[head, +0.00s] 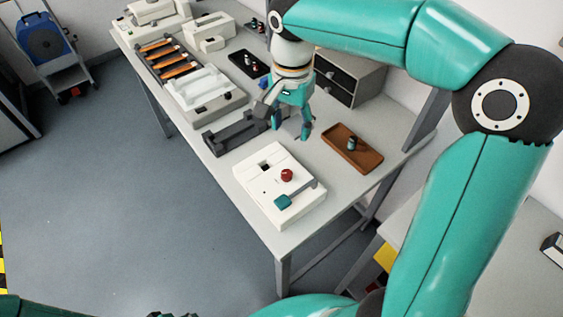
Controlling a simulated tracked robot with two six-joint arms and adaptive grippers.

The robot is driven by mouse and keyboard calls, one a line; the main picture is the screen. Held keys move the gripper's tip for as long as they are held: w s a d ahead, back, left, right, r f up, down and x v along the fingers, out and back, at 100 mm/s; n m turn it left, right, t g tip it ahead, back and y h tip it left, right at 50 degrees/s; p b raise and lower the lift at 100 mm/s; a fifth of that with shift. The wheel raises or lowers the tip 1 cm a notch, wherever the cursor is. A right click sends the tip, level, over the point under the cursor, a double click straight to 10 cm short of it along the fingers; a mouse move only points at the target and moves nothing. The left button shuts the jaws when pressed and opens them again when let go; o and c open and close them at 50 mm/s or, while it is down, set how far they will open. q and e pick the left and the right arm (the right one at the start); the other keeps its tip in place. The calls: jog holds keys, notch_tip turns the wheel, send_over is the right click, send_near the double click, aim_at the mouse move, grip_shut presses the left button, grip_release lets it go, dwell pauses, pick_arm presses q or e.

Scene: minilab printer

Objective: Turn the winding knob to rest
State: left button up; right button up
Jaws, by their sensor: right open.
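A white box-shaped device (262,196) stands near the front end of the long table. I cannot tell for sure that the red knob is the winding knob. My right gripper (292,130) points down with its fingers apart and empty. It is behind the white device in the picture, near a dark grey slotted holder (232,137), and apart from the red knob.
A brown tray (366,159) with a small dark bottle (351,144) lies right of the gripper. A grey drawer unit (348,75) stands behind. A white machine (203,92) and orange-striped rack (167,60) fill the left. Bare tabletop separates the white device and brown tray.

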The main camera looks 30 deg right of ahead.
aim_at(287, 172)
jog(key=f, duration=1.6)
jog(key=shift+w+a+f, duration=0.15)
jog(key=shift+a, duration=0.2)
jog(key=c, duration=1)
jog(key=shift+d, duration=0.35)
grip_shut()
jog(key=shift+a, duration=0.3)
